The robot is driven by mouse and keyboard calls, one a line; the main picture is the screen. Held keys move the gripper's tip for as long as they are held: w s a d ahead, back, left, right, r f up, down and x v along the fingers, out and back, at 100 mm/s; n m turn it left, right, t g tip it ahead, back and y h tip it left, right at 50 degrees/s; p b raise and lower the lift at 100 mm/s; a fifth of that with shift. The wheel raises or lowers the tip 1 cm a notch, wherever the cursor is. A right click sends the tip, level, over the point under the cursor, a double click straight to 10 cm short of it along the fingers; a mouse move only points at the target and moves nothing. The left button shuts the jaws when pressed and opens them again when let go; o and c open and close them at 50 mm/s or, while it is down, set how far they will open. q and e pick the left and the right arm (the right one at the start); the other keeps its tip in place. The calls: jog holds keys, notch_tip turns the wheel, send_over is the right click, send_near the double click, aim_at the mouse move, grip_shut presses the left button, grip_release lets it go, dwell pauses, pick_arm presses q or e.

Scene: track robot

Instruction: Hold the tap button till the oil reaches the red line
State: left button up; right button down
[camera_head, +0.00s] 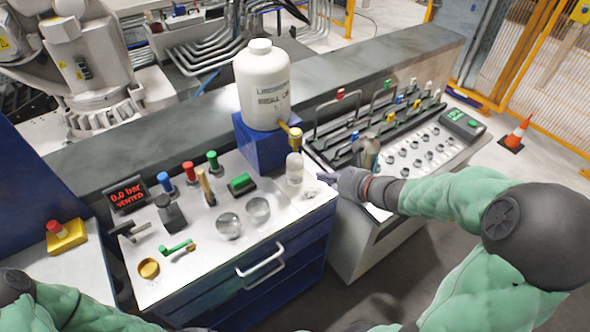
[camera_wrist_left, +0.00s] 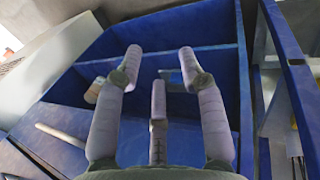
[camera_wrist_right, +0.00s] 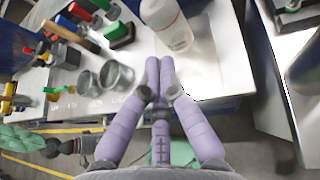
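A large white oil container (camera_head: 262,85) stands on a blue block on the bench. A brass tap (camera_head: 289,129) with a yellow top sticks out at its right side. A small clear bottle (camera_head: 294,170) stands upright under the tap; it also shows in the right wrist view (camera_wrist_right: 168,25). I cannot make out a red line or an oil level on it. My right gripper (camera_wrist_right: 159,62) has its fingertips together, with nothing seen between them, just right of the bottle and below the tap's height. My left gripper (camera_wrist_left: 160,58) is open and empty above blue compartments, outside the head view.
Two glass beakers (camera_head: 243,218) stand left of the bottle. A pressure display (camera_head: 127,195) reads 0.0 bar, vented. Coloured-handled tools and a green-button box (camera_head: 241,184) are on the bench. A panel with levers (camera_head: 395,125) stands at right. Blue compartments (camera_wrist_left: 220,62) hold small items.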

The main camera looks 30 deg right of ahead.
notch_tip(320, 180, up, 21)
jog(key=n+g+h+p, duration=0.1)
jog(key=n+g+p, duration=0.55)
jog(key=p, duration=3.45)
send_over(297, 133)
jog(key=n+t, duration=0.2)
jog(key=t, duration=0.1)
jog(key=shift+n, duration=0.25)
jog(key=shift+f, duration=0.1)
notch_tip(297, 133, down, 7)
jog(key=b, duration=0.6)
jog(key=shift+w+f, duration=0.1)
jog(key=shift+f, duration=0.1)
jog(key=shift+f+b, duration=0.65)
jog(key=shift+b, duration=0.15)
jog(key=shift+f+b, duration=0.35)
jog(key=shift+b, duration=0.35)
